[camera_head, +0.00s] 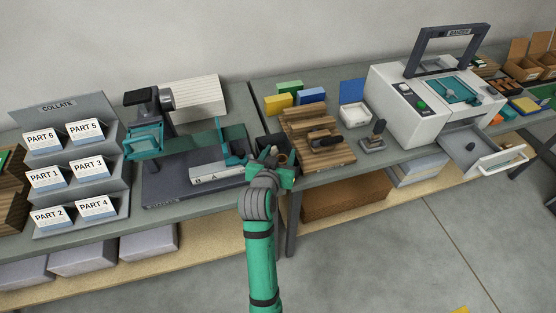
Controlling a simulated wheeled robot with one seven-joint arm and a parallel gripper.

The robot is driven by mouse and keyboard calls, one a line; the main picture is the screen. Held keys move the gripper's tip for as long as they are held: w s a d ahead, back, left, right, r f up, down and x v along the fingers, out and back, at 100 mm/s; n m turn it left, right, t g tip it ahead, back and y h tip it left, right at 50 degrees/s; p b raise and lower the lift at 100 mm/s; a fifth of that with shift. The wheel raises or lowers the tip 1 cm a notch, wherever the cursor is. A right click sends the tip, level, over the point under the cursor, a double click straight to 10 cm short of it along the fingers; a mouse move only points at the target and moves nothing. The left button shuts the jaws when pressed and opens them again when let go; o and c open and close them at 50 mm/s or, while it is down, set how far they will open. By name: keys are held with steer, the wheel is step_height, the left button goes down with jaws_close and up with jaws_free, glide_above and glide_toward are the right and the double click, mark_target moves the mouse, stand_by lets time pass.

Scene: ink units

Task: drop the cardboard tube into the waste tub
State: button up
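My gripper (272,162) is at the end of my green arm, near the join of the two benches. A small tan, round-ended piece, which looks like the cardboard tube (283,158), shows just beside the gripper. A dark open-topped box, which looks like the waste tub (268,140), stands right behind the gripper. The arm and gripper hide much of the tub. I cannot tell whether the tube is between the fingers or inside the tub. The fingers are too small and overlapped to tell open from shut.
A paper machine (165,185) with a teal guide stands left of the gripper. A slatted wooden board (318,133) with a tool on it lies to the right.

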steer(key=shift+s+d, duration=0.1)
steer(key=shift+d, duration=0.05)
steer(key=v, duration=1)
steer(key=shift+s+r, duration=0.2)
steer(key=shift+s, duration=0.05)
steer(key=s+d+f+n+y, duration=0.1)
steer(key=s+f+n+y, duration=0.2)
steer(key=s+f, duration=1.1)
steer(key=s+d+r+t, duration=0.1)
steer(key=s+r+t, duration=0.1)
steer(key=s, duration=1.9)
steer(key=shift+s+d+r+m, duration=0.2)
steer(key=shift+s+r+m, duration=0.1)
